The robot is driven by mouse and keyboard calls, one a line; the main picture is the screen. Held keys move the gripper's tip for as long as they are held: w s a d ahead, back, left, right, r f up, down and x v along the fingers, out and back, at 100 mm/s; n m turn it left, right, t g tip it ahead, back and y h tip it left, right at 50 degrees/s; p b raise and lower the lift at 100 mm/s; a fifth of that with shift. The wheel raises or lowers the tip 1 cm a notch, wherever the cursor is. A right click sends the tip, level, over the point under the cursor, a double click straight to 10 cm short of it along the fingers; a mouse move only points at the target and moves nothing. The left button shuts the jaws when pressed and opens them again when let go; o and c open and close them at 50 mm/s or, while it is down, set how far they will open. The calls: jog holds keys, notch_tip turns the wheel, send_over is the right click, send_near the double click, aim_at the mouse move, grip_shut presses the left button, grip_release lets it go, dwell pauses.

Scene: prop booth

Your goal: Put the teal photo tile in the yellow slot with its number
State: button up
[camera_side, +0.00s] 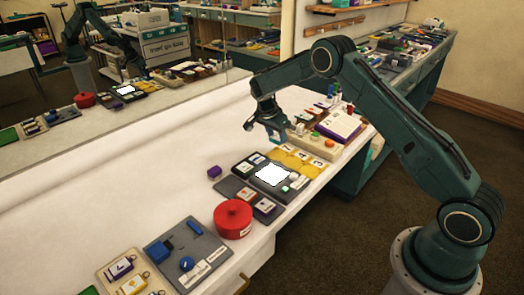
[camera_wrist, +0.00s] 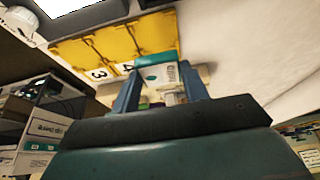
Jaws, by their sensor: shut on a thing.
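My gripper (camera_side: 266,128) is above the white table, beyond the yellow slots (camera_side: 293,160) in the side view. In the wrist view its two blue fingers (camera_wrist: 157,85) are shut on the teal photo tile (camera_wrist: 155,60). The tile shows a teal edge and a white face with small marks too small to read. It is held off the table. In the wrist view the yellow slots (camera_wrist: 95,48) lie left of the tile; labels 3 and 4 are readable, and the tile overlaps the view of the slot row's near end. Any number on the tile cannot be read.
A dark panel with a bright white square (camera_side: 271,175) stands beside the slots. A pale button board (camera_side: 318,146) is to the right.

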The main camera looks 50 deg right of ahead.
aim_at(275, 156)
jog(key=shift+f, duration=2.95)
jog(key=o, duration=1.1)
jog(key=shift+r, duration=0.1)
jog(key=shift+v, duration=6.85)
jog(key=shift+a, duration=0.1)
